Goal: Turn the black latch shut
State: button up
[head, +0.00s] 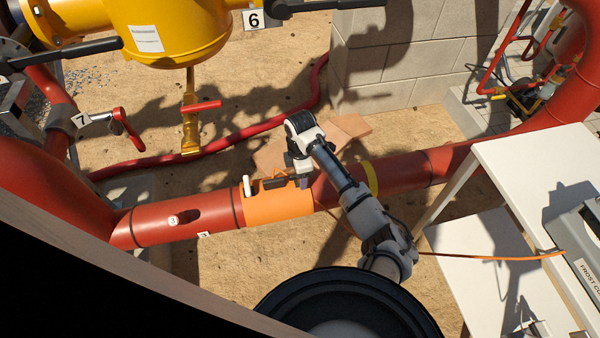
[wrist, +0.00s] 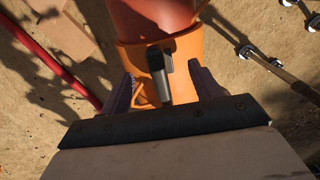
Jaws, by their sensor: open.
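The black latch (wrist: 156,68) stands on an orange collar (wrist: 132,58) around a red pipe. In the wrist view it lies between the two purple fingers of my gripper (wrist: 162,74), with a gap on each side. The gripper is open and holds nothing. In the head view the gripper (head: 299,178) is low over the orange collar (head: 278,207), and a dark piece that looks like the latch (head: 274,183) shows just left of it. Whether the fingers touch the collar cannot be told.
A small white handle (head: 247,187) stands at the collar's left end. The red pipe (head: 185,219) runs on to both sides. A yellow valve body (head: 175,30) with black levers hangs at the upper left. A white table (head: 520,165) stands at the right. Sandy ground lies below.

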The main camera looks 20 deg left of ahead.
jog(key=shift+r, duration=0.15)
notch_tip(320, 180, up, 7)
jog(key=p, duration=0.6)
notch_tip(320, 180, up, 14)
jog(key=b, duration=0.1)
jog(key=shift+f+b, duration=0.2)
jog(key=shift+b, duration=0.2)
